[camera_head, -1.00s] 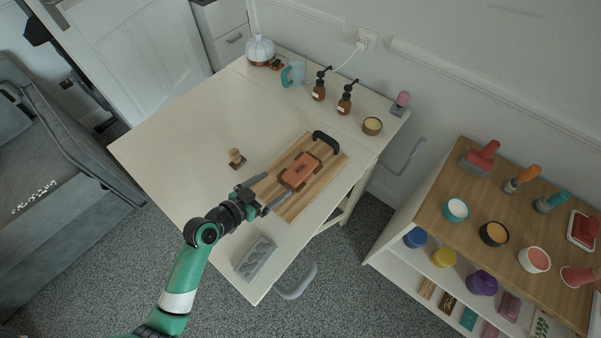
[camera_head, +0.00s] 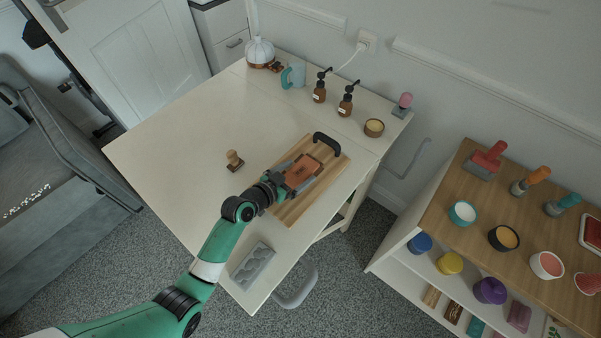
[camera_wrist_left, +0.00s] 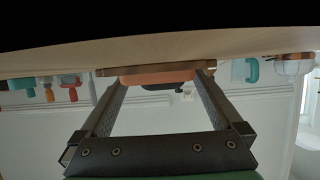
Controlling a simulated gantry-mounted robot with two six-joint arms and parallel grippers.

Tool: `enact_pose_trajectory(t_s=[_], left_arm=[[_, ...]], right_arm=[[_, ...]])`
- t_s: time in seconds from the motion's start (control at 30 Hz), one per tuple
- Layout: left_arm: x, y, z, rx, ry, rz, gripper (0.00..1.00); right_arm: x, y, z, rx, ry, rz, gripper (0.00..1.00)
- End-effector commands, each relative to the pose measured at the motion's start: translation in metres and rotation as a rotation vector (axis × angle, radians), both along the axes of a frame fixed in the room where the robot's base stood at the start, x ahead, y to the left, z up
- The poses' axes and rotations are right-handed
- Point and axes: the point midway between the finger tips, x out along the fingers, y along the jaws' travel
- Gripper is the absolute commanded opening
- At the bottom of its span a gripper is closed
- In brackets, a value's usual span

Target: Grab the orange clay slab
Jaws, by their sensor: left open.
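The orange clay slab (camera_head: 302,168) lies on the wooden board (camera_head: 333,165), towards the board's middle. My left gripper (camera_head: 299,174) is low over the board, with its fingers open along the two sides of the slab. In the left wrist view the slab (camera_wrist_left: 158,78) shows between the two fingertips (camera_wrist_left: 161,82), and the gripper is not closed on it. Whether either finger touches the slab I cannot tell. The near part of the slab is partly hidden by the gripper in the head view. My right gripper is not in view.
A dark curved handle (camera_head: 326,141) stands at the board's far end. A wooden stamp (camera_head: 234,160) is left of the board, and a grey mold tray (camera_head: 253,266) lies near the table's front edge. Bottles (camera_head: 346,102) and a mug (camera_head: 293,76) stand at the back.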

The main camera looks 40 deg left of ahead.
Motion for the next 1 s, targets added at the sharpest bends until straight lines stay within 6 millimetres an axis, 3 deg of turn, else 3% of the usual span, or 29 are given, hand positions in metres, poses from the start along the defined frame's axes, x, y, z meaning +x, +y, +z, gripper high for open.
enact_pose_trajectory(t_s=[0.07,0.57,0.83,1.0], left_arm=[[0.0,0.0,0.0,0.0,0.0,0.0,0.98],[-0.001,0.0,0.0,-0.001,0.0,0.0,0.09],[0.0,0.0,0.003,0.0,-0.001,0.0,0.08],[0.0,0.0,0.019,-0.001,-0.004,-0.001,0.08]], right_arm=[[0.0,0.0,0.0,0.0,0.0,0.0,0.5],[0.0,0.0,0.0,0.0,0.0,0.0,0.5],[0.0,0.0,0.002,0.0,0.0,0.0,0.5],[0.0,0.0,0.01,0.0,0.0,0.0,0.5]])
